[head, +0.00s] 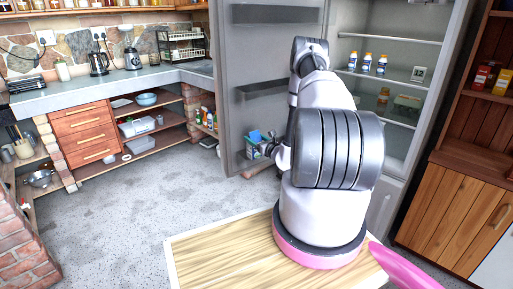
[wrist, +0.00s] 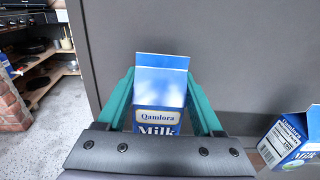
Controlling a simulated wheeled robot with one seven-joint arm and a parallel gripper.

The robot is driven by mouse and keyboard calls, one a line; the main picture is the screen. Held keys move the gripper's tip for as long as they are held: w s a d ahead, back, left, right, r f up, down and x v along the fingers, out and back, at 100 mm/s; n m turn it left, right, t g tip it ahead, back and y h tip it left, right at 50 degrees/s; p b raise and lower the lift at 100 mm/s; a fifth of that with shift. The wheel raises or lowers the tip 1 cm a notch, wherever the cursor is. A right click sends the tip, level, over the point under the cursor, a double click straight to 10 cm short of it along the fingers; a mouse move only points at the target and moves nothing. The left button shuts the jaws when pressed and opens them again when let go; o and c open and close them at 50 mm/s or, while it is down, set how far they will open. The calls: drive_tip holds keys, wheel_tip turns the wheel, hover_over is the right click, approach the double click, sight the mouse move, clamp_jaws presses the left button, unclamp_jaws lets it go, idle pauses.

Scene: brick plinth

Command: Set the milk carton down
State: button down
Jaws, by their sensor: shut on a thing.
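A blue and white milk carton (wrist: 160,92) stands between the two teal fingers of my gripper (wrist: 158,78) in the wrist view. The gripper is shut on it, one finger on each side. The carton's top faces the camera, and its lower part is hidden behind my gripper. In the head view my arm reaches toward the lower part of the open grey fridge door (head: 240,75). A small blue carton shape (head: 254,135) shows there beside my arm, too small to tell which carton it is.
A second milk carton (wrist: 290,138) is at the right in the wrist view, apart from the held one. The fridge shelves (head: 390,40) hold several small bottles. A wooden tabletop (head: 215,255) lies in front of me. The grey floor (head: 130,205) at left is clear.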

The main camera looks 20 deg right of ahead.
drive_tip(key=shift+f, duration=2.05)
drive_tip(key=shift+f, duration=0.1)
drive_tip(key=shift+c, duration=0.2)
unclamp_jaws()
drive_tip(key=s+d, duration=0.2)
drive_tip(key=s, duration=1)
